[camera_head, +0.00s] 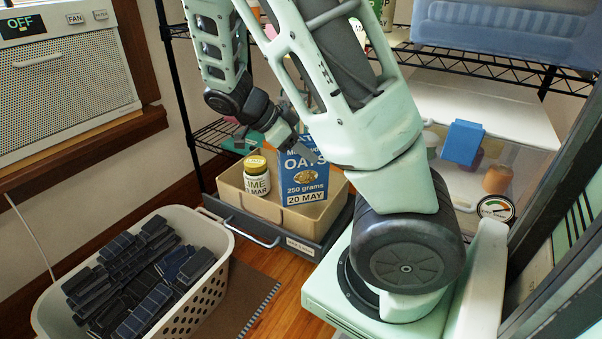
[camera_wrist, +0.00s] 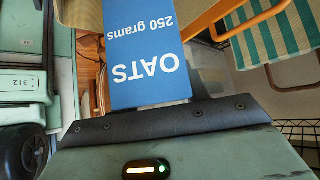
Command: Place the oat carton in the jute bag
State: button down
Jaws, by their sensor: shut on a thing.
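The oat carton (camera_head: 304,183) is blue, with "OATS 250 grams" and a "20 MAY" label. My gripper (camera_head: 310,148) is shut on its upper part; its fingers are partly hidden behind my arm in the head view. In the wrist view the carton (camera_wrist: 145,60) extends from my gripper (camera_wrist: 150,118) past the top edge. In the head view it appears upright over a tan open-topped container (camera_head: 318,218). I cannot tell whether it is inside or held above. I cannot tell whether this container is the jute bag.
A jar with a yellow lid (camera_head: 257,176) is at the container's left. The container sits in a dark tray (camera_head: 290,243). A white basket of dark blocks (camera_head: 205,310) stands at lower left. Wire shelving (camera_head: 480,65) is behind. A green-striped seat (camera_wrist: 275,40) shows in the wrist view.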

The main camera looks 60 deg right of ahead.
aim_at(304, 163)
jog(key=shift+f+b, duration=0.7)
jog(key=shift+f, duration=1.4)
jog(key=c, duration=0.7)
grip_release()
